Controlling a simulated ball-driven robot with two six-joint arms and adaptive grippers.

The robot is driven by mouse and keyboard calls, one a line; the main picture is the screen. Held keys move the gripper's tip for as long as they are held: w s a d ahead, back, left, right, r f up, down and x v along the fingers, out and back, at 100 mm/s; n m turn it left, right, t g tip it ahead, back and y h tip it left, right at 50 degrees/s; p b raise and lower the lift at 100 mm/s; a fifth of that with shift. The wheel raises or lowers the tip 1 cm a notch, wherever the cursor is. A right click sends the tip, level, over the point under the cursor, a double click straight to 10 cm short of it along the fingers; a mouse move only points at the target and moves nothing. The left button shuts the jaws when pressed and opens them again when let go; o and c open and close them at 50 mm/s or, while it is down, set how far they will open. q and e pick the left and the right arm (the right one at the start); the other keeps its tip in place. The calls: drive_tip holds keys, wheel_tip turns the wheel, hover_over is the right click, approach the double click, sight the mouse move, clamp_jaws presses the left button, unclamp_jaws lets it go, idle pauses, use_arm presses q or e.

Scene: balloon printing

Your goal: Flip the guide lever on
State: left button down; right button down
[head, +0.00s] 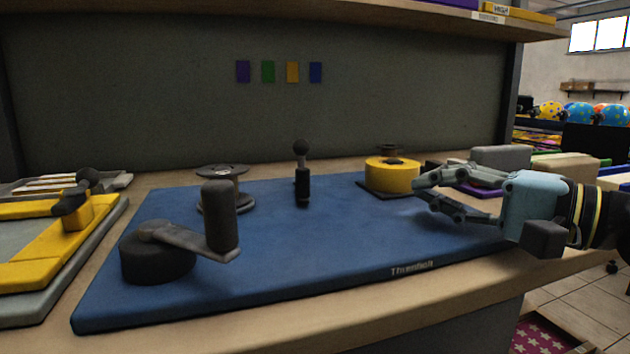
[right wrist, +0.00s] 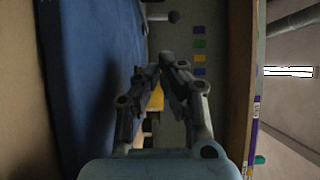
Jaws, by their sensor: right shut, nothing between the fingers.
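A small upright lever with a round dark knob (head: 301,147) stands near the back middle of the blue board (head: 330,235). I take it for the guide lever. Its ball-ended tip (right wrist: 173,17) seems to show at the top of the right wrist view. My right gripper (head: 418,187) comes in from the right, above the board's right part. It is shut and empty, points left, and is well apart from the lever. In the right wrist view its fingers (right wrist: 160,68) come close together at the tips. My left gripper is not in view.
A dark crank with an upright handle (head: 220,215) stands at the board's front left. A grey spool (head: 222,172) is behind it, and a yellow spool (head: 392,174) lies between lever and gripper, toward the back. A yellow-framed fixture (head: 45,250) is at the far left. The board's middle is clear.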

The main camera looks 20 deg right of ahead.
drive_tip(key=shift+s+r, duration=0.1)
drive_tip(key=shift+s, duration=0.05)
drive_tip(key=shift+w+r+p, duration=0.3)
drive_tip(key=shift+w+p, duration=0.1)
drive_tip(key=shift+p, duration=0.35)
drive_tip(key=shift+w+a+p, duration=0.1)
drive_tip(key=shift+w+p, duration=0.05)
drive_tip(key=shift+p, duration=0.2)
drive_tip(key=shift+w+a+p, duration=0.4)
drive_tip(key=shift+w+p, duration=0.05)
drive_tip(key=shift+p, duration=0.2)
approach(302, 165)
drive_tip(key=shift+w+d, duration=0.55)
drive_tip(key=shift+d, duration=0.1)
drive_tip(key=shift+w+a+p, duration=0.1)
drive_tip(key=shift+a+p, duration=0.25)
drive_tip(key=shift+a, duration=0.8)
drive_tip(key=shift+w+a, duration=0.15)
drive_tip(key=shift+a, duration=0.55)
